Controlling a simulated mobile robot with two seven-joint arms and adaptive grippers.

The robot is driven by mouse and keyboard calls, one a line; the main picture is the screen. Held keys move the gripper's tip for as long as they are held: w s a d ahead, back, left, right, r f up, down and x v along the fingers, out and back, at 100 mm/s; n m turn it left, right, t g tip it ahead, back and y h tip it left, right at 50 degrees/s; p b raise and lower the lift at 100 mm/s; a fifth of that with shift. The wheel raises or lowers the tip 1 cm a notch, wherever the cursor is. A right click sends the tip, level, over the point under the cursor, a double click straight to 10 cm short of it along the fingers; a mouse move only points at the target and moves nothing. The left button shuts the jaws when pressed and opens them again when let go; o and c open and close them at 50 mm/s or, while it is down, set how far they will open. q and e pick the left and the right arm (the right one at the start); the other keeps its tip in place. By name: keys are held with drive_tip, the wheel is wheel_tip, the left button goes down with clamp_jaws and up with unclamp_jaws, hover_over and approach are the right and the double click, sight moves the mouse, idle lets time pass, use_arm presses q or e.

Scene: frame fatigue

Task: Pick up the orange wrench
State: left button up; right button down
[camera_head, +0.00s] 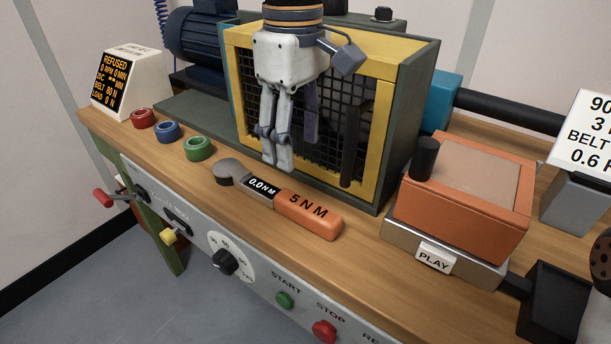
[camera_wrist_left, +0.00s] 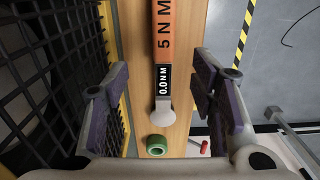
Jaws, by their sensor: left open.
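The orange wrench (camera_head: 308,214) lies on the wooden bench in front of the yellow-framed mesh guard. It has an orange handle marked 5 N M, a black 0.0 N M display and a grey rounded head at the left end. My left gripper (camera_head: 277,160) hangs pointing down above and behind the wrench, in front of the mesh. It is open and empty. In the left wrist view the wrench (camera_wrist_left: 163,50) runs lengthwise between the two spread fingers, apart from both. My right gripper is not in view.
The mesh guard (camera_head: 243,42) stands close behind. Red (camera_head: 144,118), blue (camera_head: 167,131) and green (camera_head: 198,148) rings sit left of the wrench. An orange box (camera_head: 470,200) with a PLAY label stands right. A control panel with knobs and buttons runs below the bench's front edge.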

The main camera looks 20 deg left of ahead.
use_arm(q)
hover_over(297, 200)
drive_tip(key=f, duration=0.4)
drive_tip(key=shift+s+f, duration=0.3)
drive_tip(key=f, duration=0.7)
drive_tip(key=shift+w, duration=0.25)
drive_tip(key=shift+r, duration=0.1)
clamp_jaws()
